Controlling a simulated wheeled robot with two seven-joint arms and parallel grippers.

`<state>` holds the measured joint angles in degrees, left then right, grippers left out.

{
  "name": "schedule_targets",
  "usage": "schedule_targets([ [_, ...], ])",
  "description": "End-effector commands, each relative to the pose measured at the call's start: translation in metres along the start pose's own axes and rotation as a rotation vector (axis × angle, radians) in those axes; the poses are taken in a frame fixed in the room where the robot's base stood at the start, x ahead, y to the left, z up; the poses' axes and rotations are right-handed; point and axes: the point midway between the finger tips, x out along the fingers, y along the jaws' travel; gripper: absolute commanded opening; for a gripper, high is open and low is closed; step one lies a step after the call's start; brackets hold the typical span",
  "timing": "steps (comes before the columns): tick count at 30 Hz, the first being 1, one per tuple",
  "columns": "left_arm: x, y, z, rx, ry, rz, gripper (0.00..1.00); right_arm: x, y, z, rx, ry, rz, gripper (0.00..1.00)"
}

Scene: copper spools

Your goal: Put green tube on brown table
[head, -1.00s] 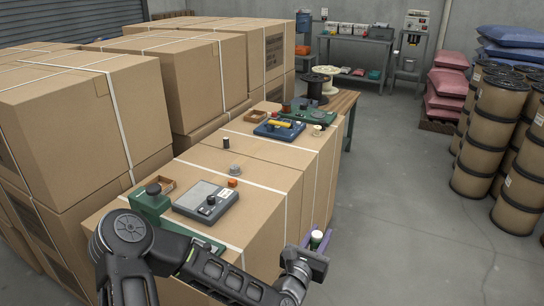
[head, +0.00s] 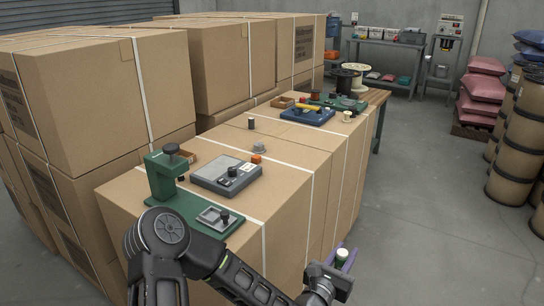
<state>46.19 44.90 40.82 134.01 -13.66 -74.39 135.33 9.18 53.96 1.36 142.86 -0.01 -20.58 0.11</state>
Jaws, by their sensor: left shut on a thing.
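The green tube (head: 342,254), with a pale top end, is in my left gripper (head: 343,262). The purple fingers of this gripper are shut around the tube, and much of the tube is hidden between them. The gripper is at the bottom, beside the right side of the near cartons and over the open floor. The brown table (head: 378,97) stands farther back, behind the row of cartons. Only part of its wooden top and a green leg show. My right gripper is not in view.
Cartons (head: 282,155) bear a green stand (head: 163,185), a grey device (head: 226,174) and a blue tray (head: 307,116). A black spool (head: 347,82) and a pale spool (head: 355,70) are near the table. Brown drums (head: 520,150) stand at right; grey floor (head: 430,200) is clear between.

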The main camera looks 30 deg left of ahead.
Motion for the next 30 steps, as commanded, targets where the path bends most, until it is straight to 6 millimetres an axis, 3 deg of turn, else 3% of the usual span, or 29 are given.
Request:
schedule_targets([
  [1, 0.000, 0.000, -0.026, 0.002, -0.002, 0.000, 0.00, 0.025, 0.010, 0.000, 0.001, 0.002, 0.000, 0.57],
  [4, 0.000, -0.001, -0.045, 0.002, -0.003, -0.001, 0.00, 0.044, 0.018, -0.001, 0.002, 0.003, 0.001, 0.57],
  [9, 0.002, -0.001, -0.067, 0.003, -0.004, -0.002, 0.00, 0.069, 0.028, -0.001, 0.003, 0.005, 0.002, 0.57],
  [12, 0.008, 0.004, -0.069, 0.005, -0.008, 0.004, 0.00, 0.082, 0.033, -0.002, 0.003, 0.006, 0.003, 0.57],
  [17, 0.030, 0.032, -0.036, 0.006, -0.012, 0.064, 0.00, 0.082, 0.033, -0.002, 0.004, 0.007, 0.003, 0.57],
  [22, 0.054, 0.077, 0.006, 0.004, -0.012, 0.165, 0.00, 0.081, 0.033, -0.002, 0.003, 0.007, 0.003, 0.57],
  [26, 0.069, 0.125, 0.052, 0.001, -0.015, 0.270, 0.00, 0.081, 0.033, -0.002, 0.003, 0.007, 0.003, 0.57],
  [30, 0.076, 0.190, 0.117, -0.001, -0.018, 0.397, 0.00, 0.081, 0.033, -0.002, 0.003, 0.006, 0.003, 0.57],
])
